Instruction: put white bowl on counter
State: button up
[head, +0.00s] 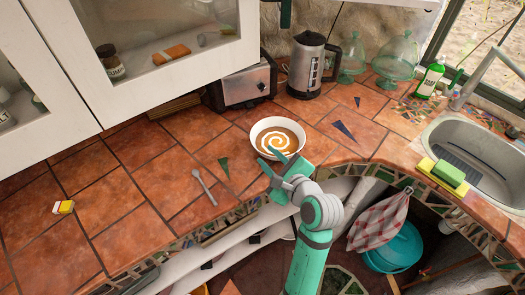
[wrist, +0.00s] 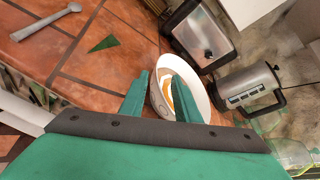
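The white bowl (head: 256,134) holds an orange content with a white swirl and appears upright on the terracotta tile counter (head: 150,160). My gripper (head: 276,166) is at the bowl's near side, above the counter's front edge. In the wrist view, the two green fingers (wrist: 160,78) are apart. The bowl (wrist: 204,98) shows beyond and between them, with the right finger overlapping its inside and the left finger outside its rim. Whether the fingers touch the bowl is not clear.
A toaster (head: 247,84) and kettle (head: 305,65) stand behind the bowl. A spoon (head: 203,187) and yellow-white item (head: 63,207) lie left. A sink (head: 480,155) with sponges (head: 446,174) is at right. Bare tiles lie left of the bowl.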

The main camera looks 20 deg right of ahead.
jog(key=a+v, duration=0.1)
jog(key=v, duration=0.4)
jog(key=s+a+m+t+y, duration=0.25)
jog(key=a+y, duration=0.45)
jog(key=a, duration=0.8)
jog(key=s+a+r+m+t+y, duration=0.3)
jog(key=s+a+r+m+t, duration=0.15)
jog(key=s+a+m, duration=0.4)
jog(key=s+d+f+m+g+h, duration=0.2)
jog(key=s+f+m+h, duration=0.4)
jog(key=m, duration=1.1)
jog(key=s+d+f+m+g+h, duration=0.3)
jog(key=s+f+m+h, duration=0.3)
jog(key=s+f+m, duration=0.6)
jog(key=s+m, duration=0.1)
jog(key=m, duration=0.4)
jog(key=shift+d+f, duration=0.3)
jog(key=shift+d, duration=0.1)
jog(key=shift+s, duration=0.15)
